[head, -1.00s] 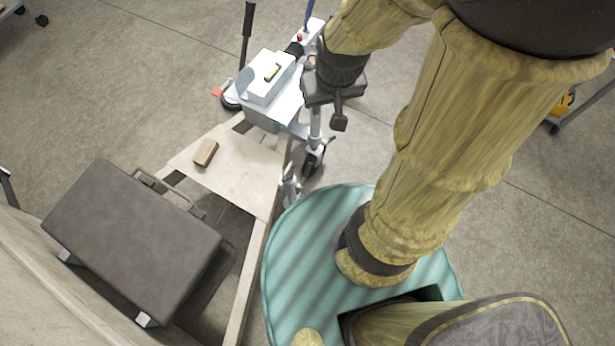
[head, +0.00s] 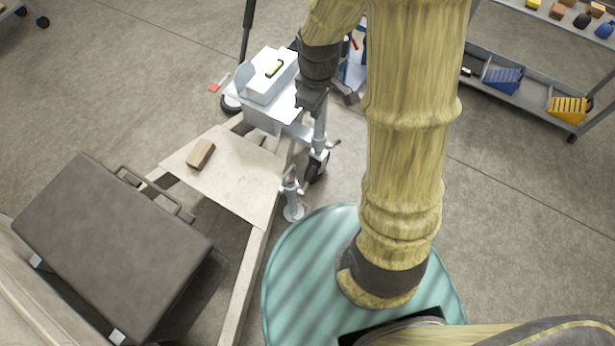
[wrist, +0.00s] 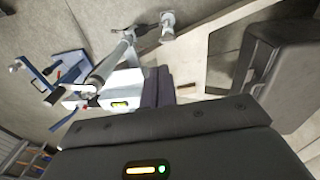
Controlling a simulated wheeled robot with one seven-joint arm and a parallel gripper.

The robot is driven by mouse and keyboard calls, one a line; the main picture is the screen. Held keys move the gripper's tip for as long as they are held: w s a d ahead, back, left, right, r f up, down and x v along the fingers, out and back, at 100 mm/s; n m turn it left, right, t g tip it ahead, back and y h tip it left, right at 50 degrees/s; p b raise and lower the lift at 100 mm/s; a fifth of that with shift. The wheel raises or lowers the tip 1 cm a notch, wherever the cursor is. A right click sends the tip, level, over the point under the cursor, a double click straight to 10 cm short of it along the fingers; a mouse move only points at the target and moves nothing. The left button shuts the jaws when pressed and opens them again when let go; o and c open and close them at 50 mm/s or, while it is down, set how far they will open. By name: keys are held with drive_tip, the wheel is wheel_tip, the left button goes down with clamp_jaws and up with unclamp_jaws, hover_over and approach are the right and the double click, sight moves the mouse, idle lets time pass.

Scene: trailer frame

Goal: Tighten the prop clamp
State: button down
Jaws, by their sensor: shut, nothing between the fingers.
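A grey metal prop (head: 292,203) with a round foot stands beside the pale trailer frame; it also shows at the top of the wrist view (wrist: 168,26). A small clamp with a side handle (head: 300,186) appears near its top, but its detail is too small to tell how tight it is. Beside it is the jockey wheel (head: 317,165) with its metal tube, seen in the wrist view (wrist: 110,62). My gripper (wrist: 158,86) is shut and empty, its dark fingers together.
A white box with a yellow level (head: 274,68) sits at the frame's nose. A wooden block (head: 201,154) lies on the frame's plate (head: 235,178). A large dark case (head: 110,245) is at the left. A shelf cart (head: 530,90) stands at the right.

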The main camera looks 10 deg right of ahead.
drive_tip(key=w+f+n+g+b, duration=0.1)
drive_tip(key=w+f+n+b, duration=0.2)
drive_tip(key=f, duration=0.9)
drive_tip(key=w+a+f+n+g+b, duration=0.1)
drive_tip(key=w+f+n+b, duration=0.2)
drive_tip(key=f+n+b, duration=0.4)
drive_tip(key=w+a+f+n+b, duration=0.1)
drive_tip(key=w+f+n+b, duration=0.2)
drive_tip(key=f+b, duration=0.7)
wheel_tip(320, 180, down, 7)
drive_tip(key=n, duration=0.2)
drive_tip(key=shift+w+a+r+n+g, duration=0.15)
drive_tip(key=shift+w+a+n+g, duration=0.1)
drive_tip(key=shift+n+g, duration=0.15)
drive_tip(key=b, duration=0.5)
hover_over(308, 177)
drive_tip(key=a, duration=0.2)
wheel_tip(308, 177, down, 10)
drive_tip(key=shift+w+d+f+b, duration=0.1)
drive_tip(key=shift+d+f+b, duration=0.25)
drive_tip(key=shift+f, duration=0.25)
drive_tip(key=shift+w+d+f+b, duration=0.1)
drive_tip(key=shift+d+f+b, duration=0.1)
drive_tip(key=shift+d+f, duration=0.3)
drive_tip(key=shift+w+d+f, duration=0.1)
drive_tip(key=shift+d+f, duration=0.05)
drive_tip(key=shift+f, duration=0.2)
